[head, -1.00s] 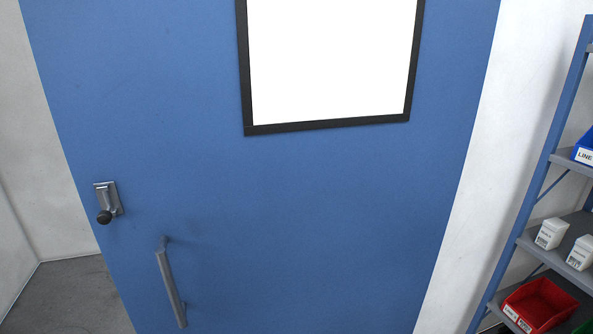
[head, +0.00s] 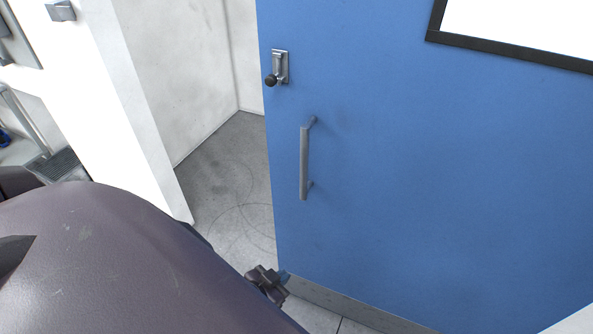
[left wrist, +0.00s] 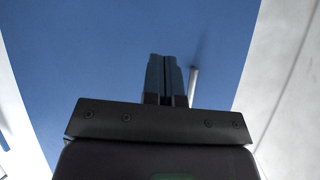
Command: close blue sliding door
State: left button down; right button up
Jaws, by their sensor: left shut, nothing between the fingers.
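The blue sliding door (head: 430,170) fills the right of the head view and stands partly open, with a gap on its left. A grey vertical bar handle (head: 304,162) is on the door near its left edge. A metal latch with a dark knob (head: 279,68) sits above the handle. My left gripper (head: 278,283) is below the handle, near the door's lower left edge. In the left wrist view its fingers (left wrist: 164,75) are shut and empty, with the blue door (left wrist: 120,45) beyond them and a pale bar, likely the handle (left wrist: 193,85), just right of them. My right gripper is out of view.
The open doorway shows grey floor (head: 235,175) and white walls. A white wall edge (head: 140,110) stands left of the gap, with a small metal fitting (head: 61,11) on it. A white window with a black frame (head: 500,48) is in the door's upper part.

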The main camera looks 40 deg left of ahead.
aim_at(431, 162)
jog(key=i+l+u, duration=0.15)
jog(key=l+u, duration=0.5)
jog(key=l, duration=0.15)
jog(key=i+l+u, duration=0.1)
jog(key=l+u, duration=0.25)
